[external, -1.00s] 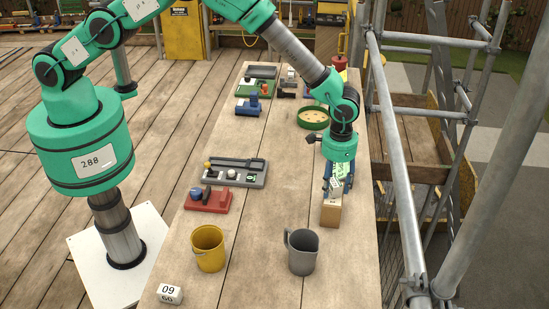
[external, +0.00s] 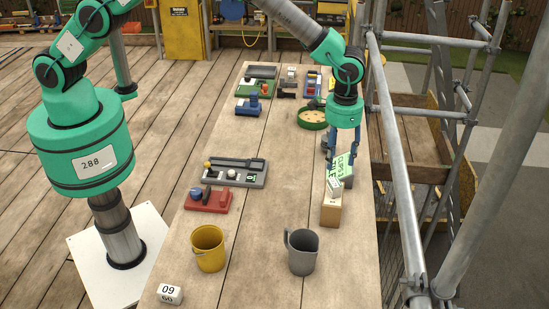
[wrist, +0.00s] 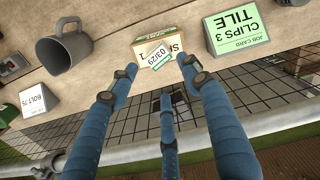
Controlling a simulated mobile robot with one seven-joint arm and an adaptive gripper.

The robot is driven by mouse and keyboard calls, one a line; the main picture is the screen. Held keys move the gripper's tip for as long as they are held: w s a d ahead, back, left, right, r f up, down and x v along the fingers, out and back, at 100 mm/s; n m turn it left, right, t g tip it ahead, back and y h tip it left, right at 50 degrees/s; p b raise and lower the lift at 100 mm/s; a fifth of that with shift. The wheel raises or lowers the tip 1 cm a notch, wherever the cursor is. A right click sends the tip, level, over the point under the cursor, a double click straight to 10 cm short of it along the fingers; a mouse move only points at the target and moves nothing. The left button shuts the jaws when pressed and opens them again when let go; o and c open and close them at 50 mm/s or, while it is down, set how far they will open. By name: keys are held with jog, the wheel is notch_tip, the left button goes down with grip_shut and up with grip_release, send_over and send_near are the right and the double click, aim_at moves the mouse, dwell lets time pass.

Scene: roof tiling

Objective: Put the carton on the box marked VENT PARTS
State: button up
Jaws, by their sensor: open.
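A small white carton with a green band, marked 03/29 (wrist: 158,57), sits slightly askew on top of a brown box (wrist: 143,42). In the external view the carton (external: 334,186) shows above the rear part of the brown box (external: 331,212). The box's lettering is only partly visible, so I cannot read VENT PARTS. My gripper (wrist: 158,70) is open, its blue fingers on either side of the carton in the wrist view and clear of it. In the external view my gripper (external: 338,156) is above and behind the carton.
A green job card block reading CLIPS 3 TILE (external: 348,166) stands just behind the box. A grey mug (external: 302,252) and a yellow bucket (external: 208,249) stand nearer the front. A green round tray (external: 312,118) lies farther back. Scaffold poles (external: 398,170) run along the right edge.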

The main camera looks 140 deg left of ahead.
jog(key=shift+r, duration=0.45)
dwell(0.4)
jog(key=shift+d+r, duration=0.1)
